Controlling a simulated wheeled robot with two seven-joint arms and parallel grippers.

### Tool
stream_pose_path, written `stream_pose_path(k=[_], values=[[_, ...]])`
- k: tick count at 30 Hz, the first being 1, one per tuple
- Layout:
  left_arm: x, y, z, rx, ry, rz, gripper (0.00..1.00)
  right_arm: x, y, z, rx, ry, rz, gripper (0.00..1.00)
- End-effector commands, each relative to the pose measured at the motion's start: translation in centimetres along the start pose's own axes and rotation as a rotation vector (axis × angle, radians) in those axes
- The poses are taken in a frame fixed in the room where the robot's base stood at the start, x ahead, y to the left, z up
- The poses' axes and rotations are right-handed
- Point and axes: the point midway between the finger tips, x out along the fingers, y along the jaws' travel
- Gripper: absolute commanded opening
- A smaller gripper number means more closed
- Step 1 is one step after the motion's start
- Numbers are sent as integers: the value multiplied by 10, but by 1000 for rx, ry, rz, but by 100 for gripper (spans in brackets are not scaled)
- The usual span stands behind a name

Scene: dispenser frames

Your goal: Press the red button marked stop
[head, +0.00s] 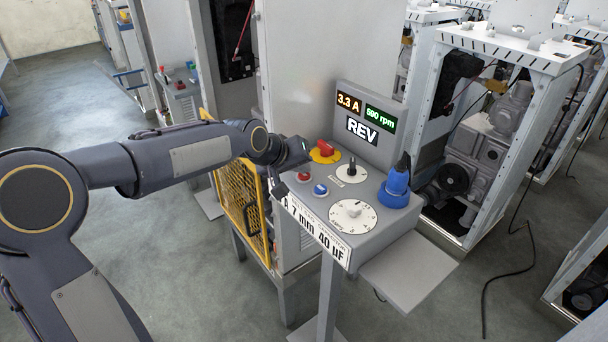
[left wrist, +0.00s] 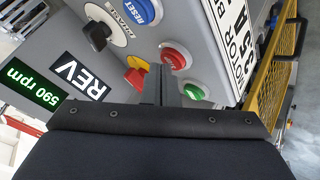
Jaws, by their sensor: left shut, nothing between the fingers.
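The red round button (head: 304,177) sits on the left part of the grey control panel (head: 378,222), beside a blue button (head: 320,190). In the left wrist view the red button (left wrist: 175,57) shows just beyond my fingers; its marking is too small to read surely. My left gripper (head: 277,184) is shut and empty, at the panel's left edge, beside the red button. In the left wrist view its dark fingers (left wrist: 168,80) end close to the button's lower edge, between the red-and-yellow switch and a green button (left wrist: 193,92). I cannot tell whether they touch anything. My right gripper is not in view.
A red-and-yellow switch (head: 322,150), a black selector knob (head: 351,168), a white dial (head: 354,215) and a blue plug (head: 397,190) crowd the panel. A display (head: 365,122) reads REV and 590 rpm. A yellow mesh guard (head: 240,185) stands left of the panel.

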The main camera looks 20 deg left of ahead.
Motion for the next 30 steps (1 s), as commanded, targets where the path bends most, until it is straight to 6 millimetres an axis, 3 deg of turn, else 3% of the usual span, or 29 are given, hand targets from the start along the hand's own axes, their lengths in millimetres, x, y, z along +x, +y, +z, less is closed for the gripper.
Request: stream_pose_path(k=[21,30], values=[[4,-3,3,0,-2,-1,0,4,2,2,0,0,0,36],[-6,4,-4,0,-1,-1,0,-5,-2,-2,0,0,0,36]])
